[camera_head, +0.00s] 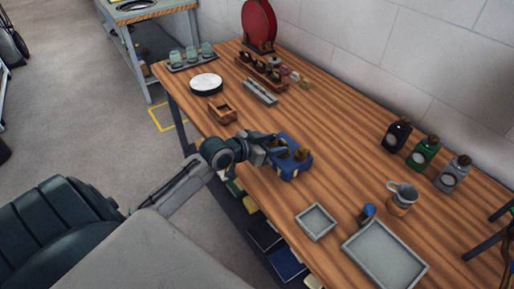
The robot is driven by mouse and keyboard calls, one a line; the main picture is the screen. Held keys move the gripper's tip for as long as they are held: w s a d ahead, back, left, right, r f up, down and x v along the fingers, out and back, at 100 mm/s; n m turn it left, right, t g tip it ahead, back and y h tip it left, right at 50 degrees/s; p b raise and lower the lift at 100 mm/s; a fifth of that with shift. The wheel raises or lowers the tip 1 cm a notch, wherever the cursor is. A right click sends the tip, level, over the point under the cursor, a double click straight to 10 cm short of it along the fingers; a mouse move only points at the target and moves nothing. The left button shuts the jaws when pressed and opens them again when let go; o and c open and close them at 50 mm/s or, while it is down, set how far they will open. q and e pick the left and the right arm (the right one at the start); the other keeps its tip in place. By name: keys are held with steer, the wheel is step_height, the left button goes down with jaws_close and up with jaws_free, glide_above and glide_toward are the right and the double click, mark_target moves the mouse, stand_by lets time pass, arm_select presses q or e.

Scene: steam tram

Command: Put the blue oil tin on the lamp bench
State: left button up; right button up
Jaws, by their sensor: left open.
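A blue box-shaped thing (291,165) with brown knobs on top stands near the front edge of the long wooden bench (330,130). I cannot tell for sure whether it is the blue oil tin. My left gripper (277,145) is open at its left end and top, and hides part of it; contact is unclear. A black tin (397,136), a green tin (423,153) and a grey tin (453,174) with brown caps stand along the wall. No label shows which bench is the lamp bench. My right gripper is not in view.
A small grey tray (316,222), a large grey tray (386,256), a small blue-topped thing (367,213) and a metal mug (402,198) occupy the near right. A wooden box (222,109) and a white disc (206,84) lie farther left. The bench middle is clear.

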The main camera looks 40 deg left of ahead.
arm_select(q)
steer(key=v, duration=0.7)
steer(key=shift+f, duration=0.15)
